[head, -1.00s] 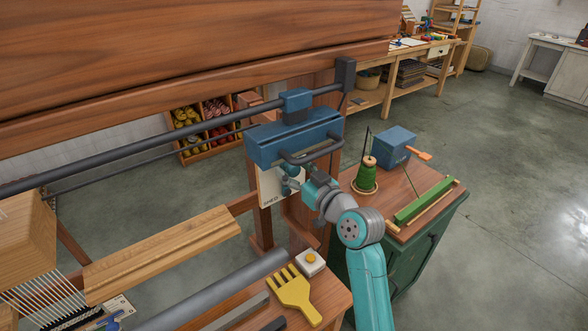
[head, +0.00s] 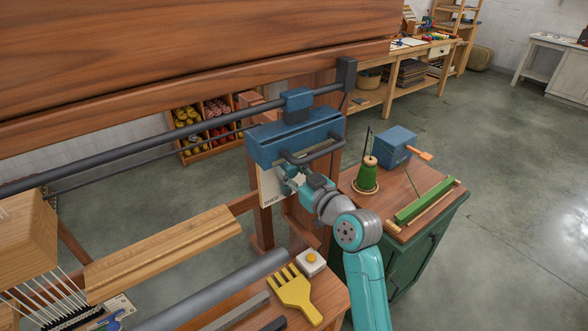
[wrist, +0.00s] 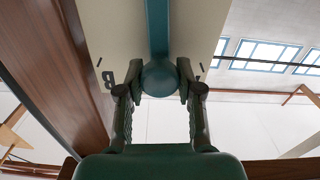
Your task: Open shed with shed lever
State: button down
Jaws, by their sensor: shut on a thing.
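The shed lever is a teal rod ending in a round knob (wrist: 160,78), in front of a pale plate (wrist: 112,30) in the wrist view. In the head view this plate, marked SHED (head: 271,199), hangs under a blue housing with a dark handle. My gripper (head: 291,184) is at the plate, and its fingers hide most of the lever there. In the wrist view my gripper (wrist: 160,92) has a fingertip on each side of the knob and is shut on it.
The blue housing (head: 290,143) and its dark handle (head: 313,152) are just above my gripper. A wooden post stands close behind. A yellow comb (head: 294,295) and a button box (head: 311,262) lie below left. A green cabinet (head: 405,265) stands to the right.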

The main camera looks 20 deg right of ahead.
jog(key=shift+s+a+f+n, duration=0.2)
jog(key=shift+a+f+n, duration=0.05)
jog(key=shift+a+n, duration=0.5)
jog(key=shift+s+a+f+n, duration=0.2)
jog(key=shift+a+n, duration=0.3)
jog(key=shift+n, duration=0.35)
jog(key=shift+s+a+f+n, duration=0.2)
jog(key=shift+a+f+n, duration=0.05)
jog(key=shift+a+n, duration=0.5)
jog(key=shift+d, duration=0.1)
jog(key=c, duration=0.7)
grip_release()
jog(key=shift+c, duration=0.2)
jog(key=shift+s, duration=0.1)
jog(key=v, duration=1.2)
